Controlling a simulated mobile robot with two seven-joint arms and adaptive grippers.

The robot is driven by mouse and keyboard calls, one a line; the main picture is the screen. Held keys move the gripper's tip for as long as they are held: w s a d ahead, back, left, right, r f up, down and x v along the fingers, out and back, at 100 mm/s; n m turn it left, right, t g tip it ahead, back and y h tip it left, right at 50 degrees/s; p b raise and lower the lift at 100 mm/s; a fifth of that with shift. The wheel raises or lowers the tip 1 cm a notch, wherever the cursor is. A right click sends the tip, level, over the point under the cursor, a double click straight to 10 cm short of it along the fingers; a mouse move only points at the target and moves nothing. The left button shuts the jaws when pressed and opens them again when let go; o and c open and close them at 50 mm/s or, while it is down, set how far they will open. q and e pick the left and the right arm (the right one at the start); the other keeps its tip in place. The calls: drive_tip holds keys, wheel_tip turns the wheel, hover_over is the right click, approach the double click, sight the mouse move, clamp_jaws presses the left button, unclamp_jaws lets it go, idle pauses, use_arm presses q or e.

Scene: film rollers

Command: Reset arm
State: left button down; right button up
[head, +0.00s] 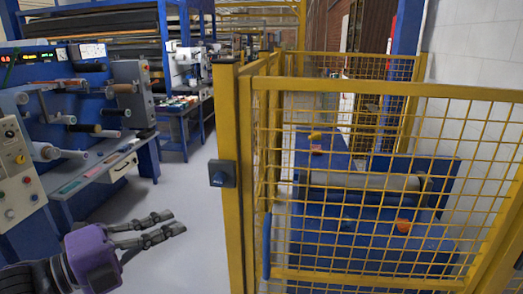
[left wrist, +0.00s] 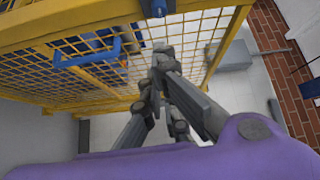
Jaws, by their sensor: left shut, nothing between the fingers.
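My left gripper (head: 178,222) reaches in from the lower left of the head view, with a purple body and dark grey fingers. Its fingers are shut with nothing between them. It is over the open grey floor, left of the yellow fence post and apart from it. In the left wrist view the gripper (left wrist: 158,70) shows its fingers close together, with the yellow mesh fence behind them. My right gripper is in neither view.
A yellow mesh fence (head: 232,200) with a dark switch box (head: 222,173) encloses a blue roller machine (head: 330,225) at right. A blue machine with rollers and control panels (head: 75,128) stands at left. Grey floor (head: 180,185) runs clear between them.

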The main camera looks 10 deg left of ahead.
use_arm(q)
drive_tip(key=a+f+n+y, duration=0.5)
drive_tip(key=a+f+n, duration=0.2)
drive_tip(key=f, duration=0.4)
drive_tip(key=s+a+f+n+g+y+p, duration=0.1)
drive_tip(key=s+a+f+n+y, duration=0.1)
drive_tip(key=s+f+n, duration=0.5)
drive_tip(key=s+a+f+n+y+p, duration=0.2)
drive_tip(key=s+f+n+y, duration=0.1)
drive_tip(key=f, duration=0.9)
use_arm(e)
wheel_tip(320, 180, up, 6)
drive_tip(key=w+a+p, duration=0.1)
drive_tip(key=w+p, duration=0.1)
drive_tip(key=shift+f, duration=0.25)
use_arm(q)
drive_tip(key=s+d+f+n+g, duration=0.2)
drive_tip(key=s+d+f+n, duration=0.2)
drive_tip(key=s, duration=0.5)
drive_tip(key=s+d+f+n+g+y, duration=0.1)
drive_tip(key=s+d+f+n, duration=0.3)
drive_tip(key=s+d+f, duration=0.4)
drive_tip(key=shift+s+d+g+y, duration=0.3)
drive_tip(key=shift+s+d+g, duration=0.15)
drive_tip(key=shift+d, duration=0.55)
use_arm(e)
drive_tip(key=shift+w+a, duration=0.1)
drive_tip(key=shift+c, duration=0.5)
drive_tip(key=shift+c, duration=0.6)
